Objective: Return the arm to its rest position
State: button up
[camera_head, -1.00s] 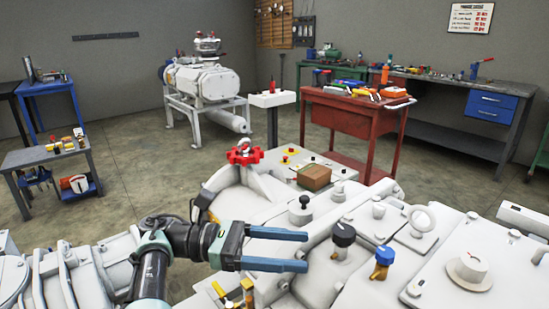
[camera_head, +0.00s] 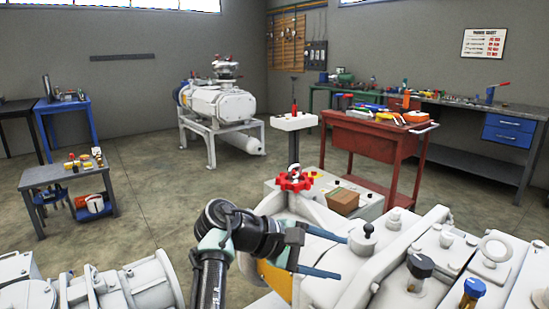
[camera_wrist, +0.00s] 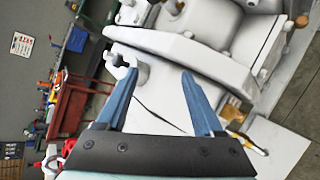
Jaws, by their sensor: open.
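My gripper (camera_head: 328,254) is open, with its two blue fingers apart and nothing between them. In the head view it reaches right from my bent arm, in front of the white vacuum machine (camera_head: 341,290). The wrist view shows the same open fingers (camera_wrist: 160,92) with the white machine body beyond them. A red handwheel (camera_head: 295,180) on the machine is just behind and above the gripper in the head view. A black knob (camera_head: 419,268) and a blue-topped knob (camera_head: 473,290) stand on the machine at the right.
A red tool cart (camera_head: 372,140) stands behind the machine, with a workbench (camera_head: 470,115) along the back wall. A small grey table (camera_head: 62,178) is at the left, and another white pump (camera_head: 220,104) stands at the back. Open floor (camera_head: 150,205) lies between them.

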notch_tip(320, 180, up, 17)
jog(key=w+a+m+t+y, duration=0.2)
jog(key=m+t+y, duration=0.2)
jog(key=m+t, duration=0.55)
jog(key=s+a+r+t+y+p, duration=0.1)
jog(key=s+a+r+t+y, duration=0.3)
jog(key=s+r+t, duration=0.55)
jog(key=s+a+r+t+y+p, duration=0.1)
jog(key=s+a+r+t+y, duration=0.35)
jog(key=s+r, duration=0.95)
notch_tip(320, 180, up, 23)
jog(key=p, duration=2.4)
jog(key=shift+s+a+t, duration=0.15)
jog(key=shift+s+t, duration=0.1)
jog(key=shift+t, duration=0.2)
jog(key=shift+h, duration=0.25)
